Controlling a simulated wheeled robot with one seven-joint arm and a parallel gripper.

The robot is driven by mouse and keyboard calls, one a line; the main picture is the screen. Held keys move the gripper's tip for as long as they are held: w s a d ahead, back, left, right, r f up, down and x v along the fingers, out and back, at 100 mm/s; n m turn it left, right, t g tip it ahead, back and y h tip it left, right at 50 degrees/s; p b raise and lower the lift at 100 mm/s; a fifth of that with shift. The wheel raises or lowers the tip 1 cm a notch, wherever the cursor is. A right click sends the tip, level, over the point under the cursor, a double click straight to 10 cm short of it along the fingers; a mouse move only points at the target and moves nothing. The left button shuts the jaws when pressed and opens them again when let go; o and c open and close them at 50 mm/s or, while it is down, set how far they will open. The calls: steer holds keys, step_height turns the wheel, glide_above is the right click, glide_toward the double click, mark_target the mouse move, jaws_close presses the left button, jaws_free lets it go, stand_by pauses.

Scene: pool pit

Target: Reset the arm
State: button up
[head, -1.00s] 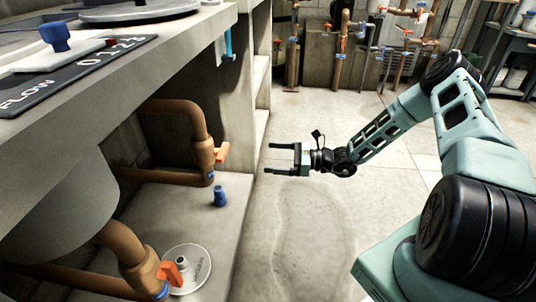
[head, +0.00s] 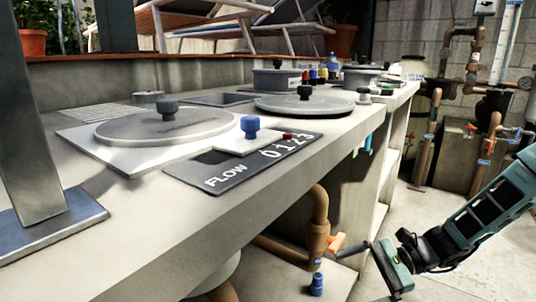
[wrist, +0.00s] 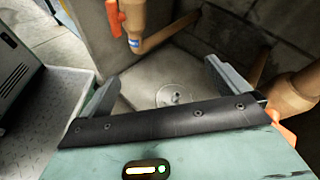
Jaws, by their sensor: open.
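My gripper (head: 358,272) is at the lower right of the head view, beside the counter's open underside. Its jaws are apart with nothing between them. In the wrist view my gripper (wrist: 162,70) also shows two spread fingers, one on each side. A white disc with a small fitting (wrist: 173,95) lies on the floor of the recess beyond them. My arm reaches in from the right edge of the head view.
The concrete counter (head: 268,205) carries round lids and a FLOW plate (head: 240,172) with a blue knob (head: 250,126). Below it are a brown pipe (head: 318,215), an orange handle (head: 336,243) and a blue plug (head: 317,285). Open floor (head: 415,220) lies right of the counter.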

steer(key=s+a+r+n+h, duration=0.3)
steer(key=s+r+n+h, duration=0.35)
steer(key=s+n, duration=0.5)
steer(key=s+a+r+n+h, duration=0.3)
steer(key=s+r+n+h, duration=0.35)
steer(key=s+n, duration=0.45)
step_height(320, 180, up, 36)
steer(key=m+p, duration=0.1)
steer(key=p, duration=3.6)
steer(key=shift+s+t, duration=0.4)
